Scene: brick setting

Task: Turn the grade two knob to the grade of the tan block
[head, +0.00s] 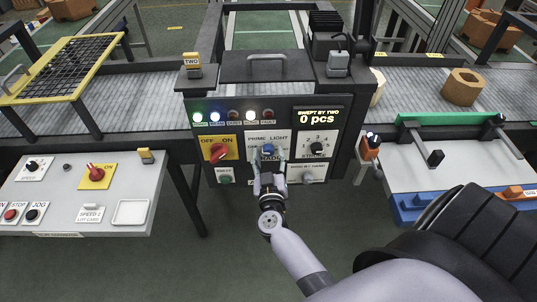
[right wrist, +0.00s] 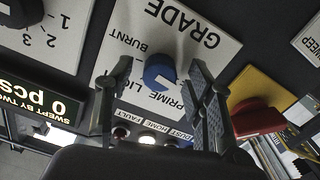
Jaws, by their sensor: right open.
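The grade knob (head: 268,150) is a blue knob on a white plate in the middle of the dark control panel. In the right wrist view the blue knob (right wrist: 160,72) shows with the words PRIME, LIGHT, BURNT and GRADE around it; its exact pointing direction is hard to tell. My right gripper (head: 268,159) is open in front of the plate, its fingers on either side of the knob. Whether they touch it cannot be told. A tan, many-sided block with a hole (head: 462,88) sits on the right conveyor. My left gripper is not in view.
The red on/off knob (head: 219,153) is left of the grade plate, and the black sweep knob (head: 316,148) is right of it. A display (head: 318,115) reads "SWEPT BY TWO 0 pcs". A pale block (head: 377,86) is partly hidden by the panel's right post.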

